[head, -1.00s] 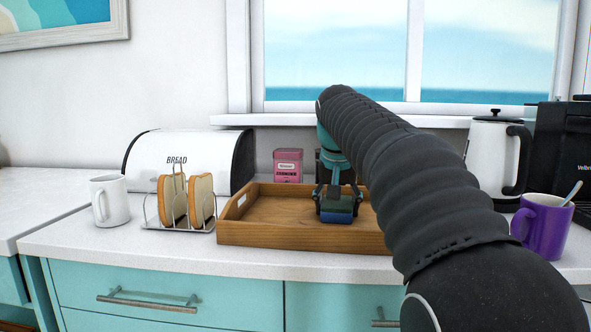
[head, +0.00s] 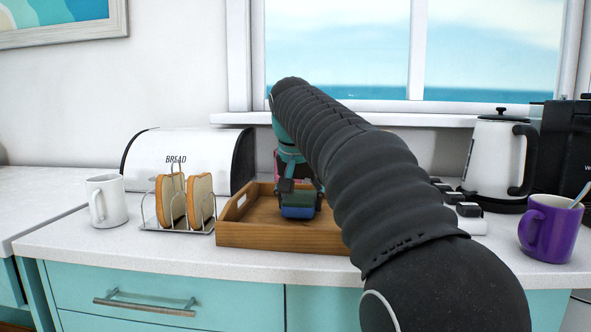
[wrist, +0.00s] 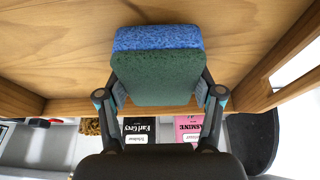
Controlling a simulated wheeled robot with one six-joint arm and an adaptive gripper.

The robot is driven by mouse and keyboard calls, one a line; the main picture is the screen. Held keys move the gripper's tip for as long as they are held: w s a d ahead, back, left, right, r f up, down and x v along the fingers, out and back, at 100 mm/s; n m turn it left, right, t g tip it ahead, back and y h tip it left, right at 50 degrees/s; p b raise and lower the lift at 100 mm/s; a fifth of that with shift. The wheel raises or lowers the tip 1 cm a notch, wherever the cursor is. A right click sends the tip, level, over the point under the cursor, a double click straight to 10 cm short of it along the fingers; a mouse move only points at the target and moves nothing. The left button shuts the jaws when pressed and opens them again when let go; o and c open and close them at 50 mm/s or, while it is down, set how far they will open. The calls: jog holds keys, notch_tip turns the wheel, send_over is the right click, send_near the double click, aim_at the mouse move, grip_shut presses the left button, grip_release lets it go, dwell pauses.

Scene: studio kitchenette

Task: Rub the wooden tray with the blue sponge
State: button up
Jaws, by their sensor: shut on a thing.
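The blue sponge (head: 298,212) has a dark green layer and is held between the fingers of my gripper (head: 299,198). In the wrist view the sponge (wrist: 158,76) sits squarely between both fingers, its green face toward the camera and its blue layer beyond. The wooden tray (head: 280,235) lies on the counter, and the sponge is low inside it, left of its middle in the head view. I cannot tell whether the sponge touches the tray floor (wrist: 55,40). My arm hides the tray's right part in the head view.
A toast rack (head: 190,220) with bread stands close left of the tray, with a white mug (head: 107,202) beyond it. A bread bin (head: 185,160) is behind. A kettle (head: 494,155) and a purple mug (head: 548,230) stand right. Tea boxes (wrist: 188,128) stand behind the tray.

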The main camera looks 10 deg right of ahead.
aim_at(301, 197)
jog(key=shift+r, duration=3.6)
jog(key=shift+s, duration=0.1)
